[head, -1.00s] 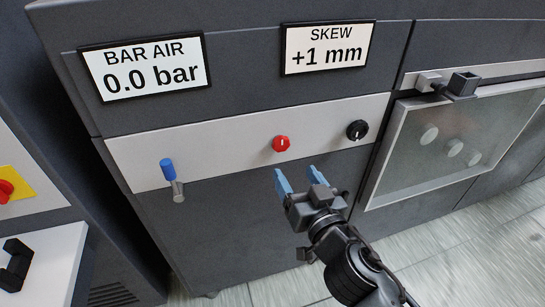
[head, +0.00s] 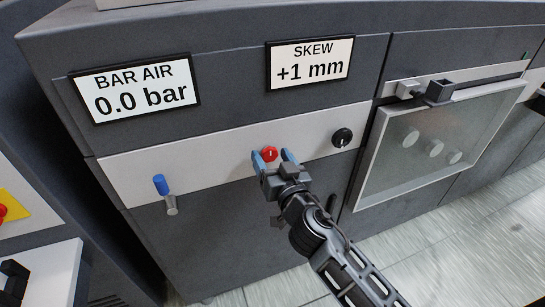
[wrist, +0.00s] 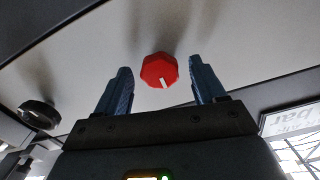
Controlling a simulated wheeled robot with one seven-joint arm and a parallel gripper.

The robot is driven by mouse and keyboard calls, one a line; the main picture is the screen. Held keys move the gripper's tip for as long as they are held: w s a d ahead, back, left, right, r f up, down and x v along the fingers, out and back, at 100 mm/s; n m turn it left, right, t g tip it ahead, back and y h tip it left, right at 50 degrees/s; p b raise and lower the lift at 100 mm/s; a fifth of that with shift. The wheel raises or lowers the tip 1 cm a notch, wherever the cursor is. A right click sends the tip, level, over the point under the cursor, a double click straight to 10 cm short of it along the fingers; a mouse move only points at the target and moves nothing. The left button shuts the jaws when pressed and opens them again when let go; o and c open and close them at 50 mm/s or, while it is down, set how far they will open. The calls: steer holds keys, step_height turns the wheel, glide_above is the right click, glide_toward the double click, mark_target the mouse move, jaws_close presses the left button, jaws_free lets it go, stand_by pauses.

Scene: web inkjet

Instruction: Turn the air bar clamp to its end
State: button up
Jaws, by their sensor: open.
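A red knob (head: 270,153) with a white pointer mark sits on the pale strip of the machine front. In the wrist view the red knob (wrist: 159,71) appears between the fingertips, its mark toward the lower edge. My gripper (head: 272,158) is open, with one blue finger on each side of the knob. Gaps show on both sides in the wrist view, and I cannot tell how far the tips reach over it. A blue-handled lever (head: 161,185) is on the strip's left. No label shows which control is the air bar clamp. The BAR AIR display (head: 134,90) reads 0.0 bar.
A black knob (head: 342,138) is right of the red one. The SKEW display (head: 309,63) reads +1 mm. A framed clear door (head: 432,140) with a grey block on its top edge is at the right. Pale floor lies open at the lower right.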

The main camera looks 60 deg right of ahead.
steer(key=shift+c, duration=0.5)
steer(key=c, duration=1)
steer(key=shift+o, duration=0.2)
